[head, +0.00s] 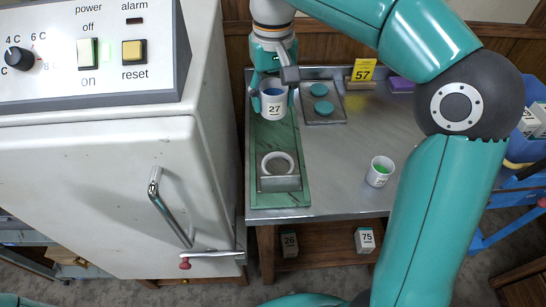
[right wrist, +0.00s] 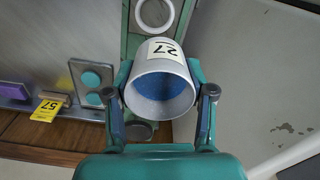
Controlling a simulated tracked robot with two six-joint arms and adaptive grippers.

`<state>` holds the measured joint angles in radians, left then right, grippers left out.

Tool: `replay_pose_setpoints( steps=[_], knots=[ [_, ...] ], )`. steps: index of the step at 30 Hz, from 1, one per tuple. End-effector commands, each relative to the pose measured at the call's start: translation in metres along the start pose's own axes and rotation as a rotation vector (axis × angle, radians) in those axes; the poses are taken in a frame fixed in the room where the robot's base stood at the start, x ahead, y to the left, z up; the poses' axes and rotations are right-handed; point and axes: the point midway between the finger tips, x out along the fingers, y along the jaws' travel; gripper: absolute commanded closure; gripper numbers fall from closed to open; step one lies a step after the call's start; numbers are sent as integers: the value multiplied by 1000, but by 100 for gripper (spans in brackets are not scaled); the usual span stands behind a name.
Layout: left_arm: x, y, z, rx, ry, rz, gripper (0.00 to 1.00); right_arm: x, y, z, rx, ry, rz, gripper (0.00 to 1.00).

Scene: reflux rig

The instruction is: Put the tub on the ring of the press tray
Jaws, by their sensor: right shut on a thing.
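The tub (head: 273,106) is a white-grey cup with a "27" label and blue inside. My right gripper (head: 270,84) is shut on it, with one finger on each side; the grip also shows in the right wrist view, around the tub (right wrist: 160,95). The tub is over the far end of the green press tray (head: 290,205); whether it touches the tray cannot be told. The tray's white ring (head: 293,164) lies toward the near end and is empty. The ring also shows at the top of the right wrist view (right wrist: 170,23). My left gripper is not in view.
A white cup with green inside (head: 380,172) stands right on the metal table (head: 335,155). A plate with two teal discs (head: 322,107) and a yellow "57" sign (head: 363,70) are at the back. A white cabinet (head: 90,190) with a handle borders the table's left side.

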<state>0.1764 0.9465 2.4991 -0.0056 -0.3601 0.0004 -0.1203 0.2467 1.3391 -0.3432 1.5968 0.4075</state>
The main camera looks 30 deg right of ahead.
Motion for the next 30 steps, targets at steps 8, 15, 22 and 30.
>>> replay_pose_setpoints(
  steps=[8,15,22,30],
  knots=[
    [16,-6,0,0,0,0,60,68,16,6,31,-5,2,82],
    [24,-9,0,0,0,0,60,121,17,6,36,-3,0,82],
    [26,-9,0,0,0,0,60,140,18,6,37,0,0,82],
    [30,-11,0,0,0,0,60,171,18,6,37,-4,1,82]
  ],
)
